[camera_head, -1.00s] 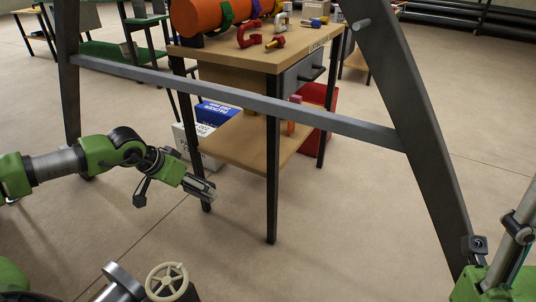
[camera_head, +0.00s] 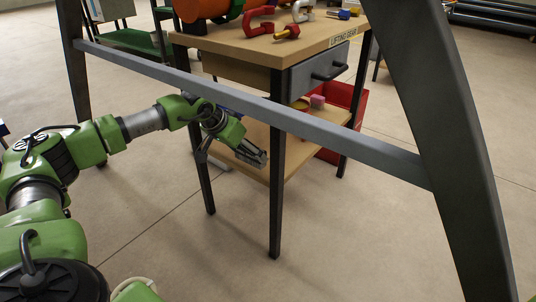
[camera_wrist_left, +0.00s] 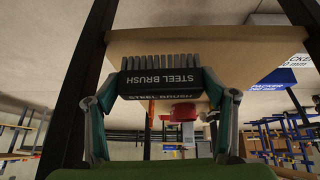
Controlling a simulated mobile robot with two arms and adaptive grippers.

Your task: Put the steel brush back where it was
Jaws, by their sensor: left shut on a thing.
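The steel brush (camera_head: 251,155) is in my left gripper (camera_head: 237,142), just in front of the workbench's lower shelf (camera_head: 298,150) in the head view. In the left wrist view the brush (camera_wrist_left: 158,84) is a dark block with a "STEEL BRUSH" label, its grey bristles pointing up in the picture. The fingers of my left gripper (camera_wrist_left: 160,105) close on its two ends. A tan board (camera_wrist_left: 210,45) lies beyond the bristles; I cannot tell whether they touch it. My right gripper is not in view.
A grey crossbar (camera_head: 260,105) and slanted dark legs (camera_head: 440,130) frame the workbench top (camera_head: 320,35). Red and other tools lie on the top. A pink block (camera_head: 317,101) and a red bin (camera_head: 356,98) are below it. The floor in front is clear.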

